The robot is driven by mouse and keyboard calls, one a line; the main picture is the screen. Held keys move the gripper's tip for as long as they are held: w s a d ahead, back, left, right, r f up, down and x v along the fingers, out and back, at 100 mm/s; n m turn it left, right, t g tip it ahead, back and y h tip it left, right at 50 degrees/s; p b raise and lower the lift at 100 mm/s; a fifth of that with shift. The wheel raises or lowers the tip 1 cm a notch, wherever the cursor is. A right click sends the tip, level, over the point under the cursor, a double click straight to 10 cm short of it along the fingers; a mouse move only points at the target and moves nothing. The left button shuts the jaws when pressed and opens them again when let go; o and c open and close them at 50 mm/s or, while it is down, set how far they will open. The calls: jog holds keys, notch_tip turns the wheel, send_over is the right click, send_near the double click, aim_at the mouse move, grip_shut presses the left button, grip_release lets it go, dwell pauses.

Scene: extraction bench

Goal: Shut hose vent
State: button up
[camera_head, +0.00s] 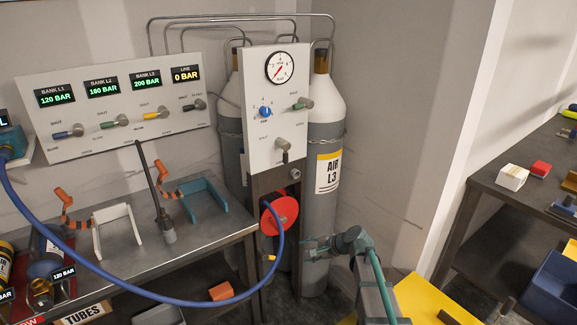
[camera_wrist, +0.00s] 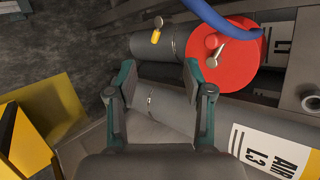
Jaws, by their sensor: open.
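A small lever with a yellow tip (camera_wrist: 156,37) sits on a short fitting near the top of the wrist view; I take it for the hose vent but cannot read a label. A small yellow part (camera_head: 271,257) shows by the blue hose (camera_head: 278,238) in the head view. A red disc (camera_wrist: 212,38) with a pale lever is right of the yellow tip; it also shows in the head view (camera_head: 289,207). My gripper (camera_wrist: 160,80) is open and empty, with its fingers pointing toward the yellow-tipped lever and apart from it. In the head view my gripper (camera_head: 319,246) is right of the disc.
The grey AIR L3 cylinder (camera_head: 322,170) stands behind my gripper. A white panel (camera_head: 262,90) with a gauge and levers is above the disc. A bank panel (camera_head: 75,95) reads LINE 0 BAR. A bench (camera_head: 200,235) is left, and a yellow surface (camera_head: 425,298) lower right.

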jog(key=w+a+r+m+t+y, duration=0.1)
jog(key=w+r+m+t+y, duration=0.3)
jog(key=r, duration=0.6)
jog(key=w+a+r+m, duration=0.1)
jog(key=w+r+m, duration=0.2)
jog(key=w+r, duration=0.55)
jog(key=m+t, duration=0.3)
jog(key=m, duration=0.6)
send_near(288, 157)
jog(key=w, duration=0.1)
jog(key=shift+y, duration=0.4)
jog(key=x, duration=0.3)
jog(key=p+x, duration=0.1)
jog(key=x, duration=0.3)
jog(key=p+x, duration=0.1)
jog(key=x, duration=0.2)
jog(key=shift+a+f, duration=0.35)
jog(key=shift+a, duration=0.05)
grip_shut()
